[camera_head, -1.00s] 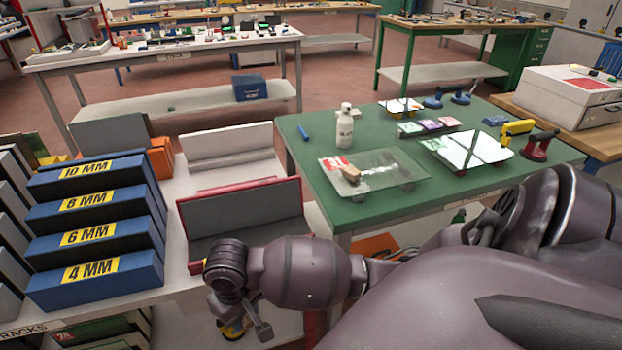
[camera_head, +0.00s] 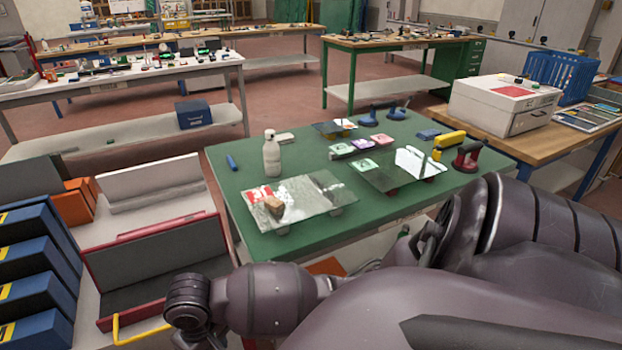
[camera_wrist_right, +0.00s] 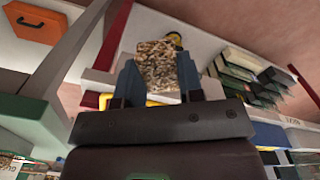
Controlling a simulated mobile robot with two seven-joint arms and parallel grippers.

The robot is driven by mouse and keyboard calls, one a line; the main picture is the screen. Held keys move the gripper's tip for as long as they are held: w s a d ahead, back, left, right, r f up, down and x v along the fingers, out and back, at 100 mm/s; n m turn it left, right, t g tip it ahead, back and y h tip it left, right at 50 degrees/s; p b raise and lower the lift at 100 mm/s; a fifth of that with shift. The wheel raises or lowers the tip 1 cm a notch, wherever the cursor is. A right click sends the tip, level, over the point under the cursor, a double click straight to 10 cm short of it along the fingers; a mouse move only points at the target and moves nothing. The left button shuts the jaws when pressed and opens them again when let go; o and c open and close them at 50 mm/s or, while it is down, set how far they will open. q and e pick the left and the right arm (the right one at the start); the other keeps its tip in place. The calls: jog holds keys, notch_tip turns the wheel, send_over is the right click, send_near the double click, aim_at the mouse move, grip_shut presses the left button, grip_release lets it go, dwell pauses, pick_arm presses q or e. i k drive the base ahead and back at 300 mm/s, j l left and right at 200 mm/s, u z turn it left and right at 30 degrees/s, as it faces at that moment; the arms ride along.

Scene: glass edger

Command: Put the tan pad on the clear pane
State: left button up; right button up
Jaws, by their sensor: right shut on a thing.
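In the right wrist view, my right gripper (camera_wrist_right: 158,84) is shut on a speckled tan-brown pad (camera_wrist_right: 157,62), held between its two blue-grey fingers. The clear pane (camera_head: 318,190) lies on the green table (camera_head: 235,190) in the head view, slightly raised on small supports. A brown block (camera_head: 273,206) and a red-and-white label (camera_head: 259,194) show at its left end. In the head view, a dark purple arm of mine reaches left across the front; its fingers and the held pad are not visible there. My left gripper is not in view.
A white bottle (camera_head: 271,155) stands behind the pane, with a blue marker (camera_head: 231,161) to its left. A second, reflective pane (camera_head: 385,178) lies to the right, near a red suction cup (camera_head: 467,156). Blue racks (camera_head: 35,262) and a red-edged grey bin (camera_head: 160,258) stand at left.

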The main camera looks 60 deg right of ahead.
aim_at(328, 192)
jog(key=k+l, duration=0.15)
jog(key=l, duration=0.25)
jog(key=k+l, duration=0.15)
jog(key=l, duration=0.25)
jog(key=k+l, duration=0.15)
jog(key=l, duration=0.2)
jog(key=k+l, duration=0.15)
jog(key=l, duration=0.25)
jog(key=k+l, duration=0.15)
jog(key=l, duration=0.25)
jog(key=k+l, duration=0.1)
jog(key=l, duration=0.3)
jog(key=k+l, duration=0.15)
jog(key=l, duration=0.25)
jog(key=u, duration=0.05)
